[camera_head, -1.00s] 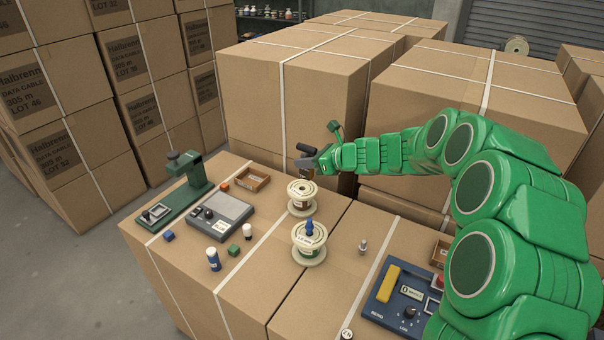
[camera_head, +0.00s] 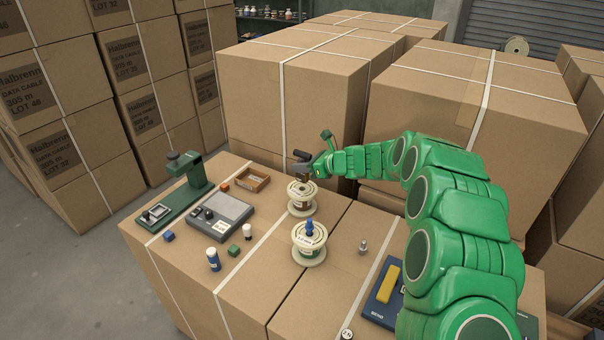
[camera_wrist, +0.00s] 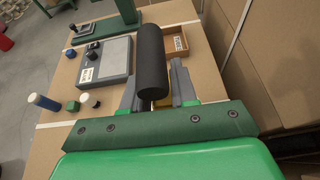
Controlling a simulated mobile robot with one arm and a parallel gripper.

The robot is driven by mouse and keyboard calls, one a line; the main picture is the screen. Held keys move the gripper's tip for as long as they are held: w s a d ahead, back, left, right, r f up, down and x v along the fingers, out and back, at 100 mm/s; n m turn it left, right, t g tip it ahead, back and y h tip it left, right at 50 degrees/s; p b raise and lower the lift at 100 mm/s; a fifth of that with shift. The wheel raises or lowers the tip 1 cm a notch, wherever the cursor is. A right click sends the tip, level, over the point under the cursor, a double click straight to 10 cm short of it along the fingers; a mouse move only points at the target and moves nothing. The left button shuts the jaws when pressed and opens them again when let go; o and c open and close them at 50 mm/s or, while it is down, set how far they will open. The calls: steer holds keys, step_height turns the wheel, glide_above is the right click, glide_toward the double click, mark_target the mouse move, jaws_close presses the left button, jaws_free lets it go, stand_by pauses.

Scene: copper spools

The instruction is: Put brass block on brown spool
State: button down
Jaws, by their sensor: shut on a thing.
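My gripper (camera_head: 304,176) is just above the back spool, a cream-flanged spool with brown winding (camera_head: 301,207), the brown spool. In the wrist view, my gripper (camera_wrist: 158,100) is shut on a small yellow-brown piece, the brass block (camera_wrist: 163,103); a black cylinder in front hides most of it. In the head view the block is too small and covered to make out. I cannot tell whether it touches the spool. The brown spool is hidden in the wrist view.
A second spool (camera_head: 309,252) with a blue piece on top stands in front.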

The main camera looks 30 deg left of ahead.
steer(key=shift+w+a+f, duration=0.15)
steer(key=shift+f, duration=1.55)
steer(key=shift+f, duration=0.1)
steer(key=c, duration=0.9)
jaws_free()
steer(key=shift+d+r, duration=0.25)
steer(key=shift+d, duration=0.25)
steer(key=v, duration=1.1)
steer(key=shift+r, duration=0.1)
